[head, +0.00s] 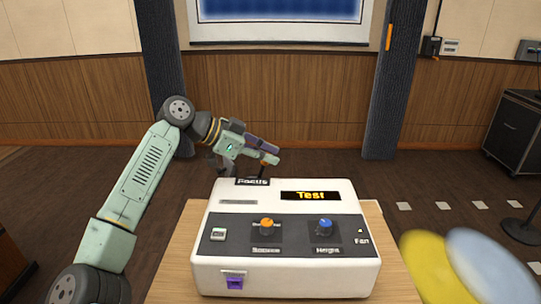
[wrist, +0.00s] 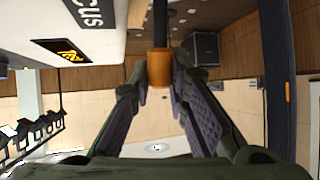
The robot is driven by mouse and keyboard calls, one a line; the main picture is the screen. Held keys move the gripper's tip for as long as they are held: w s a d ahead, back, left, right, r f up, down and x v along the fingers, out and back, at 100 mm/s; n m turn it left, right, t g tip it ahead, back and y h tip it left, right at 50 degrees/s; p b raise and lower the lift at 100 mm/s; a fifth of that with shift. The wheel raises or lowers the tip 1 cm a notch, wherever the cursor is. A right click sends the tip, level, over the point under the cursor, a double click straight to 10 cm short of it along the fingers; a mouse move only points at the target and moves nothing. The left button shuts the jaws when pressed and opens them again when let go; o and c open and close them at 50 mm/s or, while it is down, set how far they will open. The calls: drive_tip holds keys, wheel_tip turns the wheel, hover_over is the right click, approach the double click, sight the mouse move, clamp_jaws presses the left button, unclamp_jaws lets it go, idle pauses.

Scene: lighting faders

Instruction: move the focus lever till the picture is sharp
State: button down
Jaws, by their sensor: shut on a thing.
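The focus lever (wrist: 159,68) has a dark shaft and an orange grip. My gripper (wrist: 160,84) is shut on the orange grip, with one finger on each side. In the head view my gripper (head: 265,158) is at the back edge of the white projector box (head: 285,192), by the "Focus" label (head: 252,182); the lever there is mostly hidden by the fingers. The projection screen (head: 280,12) shows only its lower part, a blue picture with faint texture. Its sharpness cannot be told from this strip.
Blurred yellow (head: 432,268) and pale blue discs are close at lower right. A dark cabinet (head: 514,130) stands far right.

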drive_tip(key=c, duration=1.5)
unclamp_jaws()
drive_tip(key=v, duration=1.2)
